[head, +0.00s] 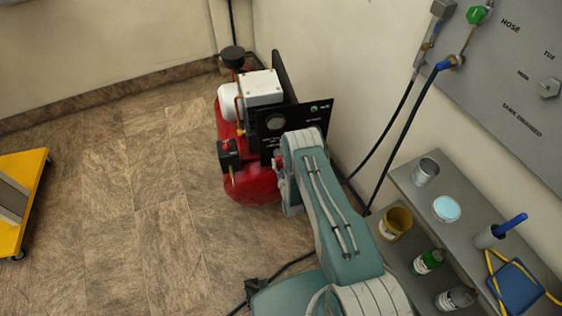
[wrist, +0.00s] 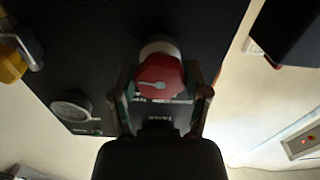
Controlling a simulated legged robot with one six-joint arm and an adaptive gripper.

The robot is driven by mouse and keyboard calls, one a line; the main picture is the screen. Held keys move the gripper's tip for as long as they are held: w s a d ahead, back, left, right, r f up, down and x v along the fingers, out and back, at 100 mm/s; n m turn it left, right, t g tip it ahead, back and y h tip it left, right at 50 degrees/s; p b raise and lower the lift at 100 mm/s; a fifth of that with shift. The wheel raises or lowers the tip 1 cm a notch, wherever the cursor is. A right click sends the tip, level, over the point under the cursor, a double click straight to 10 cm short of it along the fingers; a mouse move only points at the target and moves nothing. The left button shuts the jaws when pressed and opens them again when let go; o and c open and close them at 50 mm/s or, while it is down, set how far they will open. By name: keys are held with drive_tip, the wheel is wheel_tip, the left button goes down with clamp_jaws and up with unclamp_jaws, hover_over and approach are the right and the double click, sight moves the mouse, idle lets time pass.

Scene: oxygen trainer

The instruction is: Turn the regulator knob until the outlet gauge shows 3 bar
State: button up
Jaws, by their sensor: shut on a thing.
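The red regulator knob (wrist: 160,77) is in the wrist view, with a pale pointer mark on its face. My gripper (wrist: 165,88) has one finger on each side of the knob and is shut on it. In the head view my arm reaches to the front of the black panel (head: 308,118) on the red compressor (head: 252,184), and the arm hides most of the knob. A round gauge (wrist: 72,107) sits on the panel in the wrist view; its reading is too blurred to tell. A gauge face (head: 275,122) also shows in the head view, too small to read.
A grey shelf (head: 408,183) with cans, bottles and a blue-handled tool stands at the right. Hoses (head: 402,140) hang down the wall between shelf and compressor. A yellow cart (head: 30,190) is at the far left. The tiled floor (head: 120,200) between is clear.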

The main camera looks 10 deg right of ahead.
idle(0.3)
drive_tip(key=o, duration=1.1)
drive_tip(key=shift+o, duration=0.2)
drive_tip(key=s, duration=1.2)
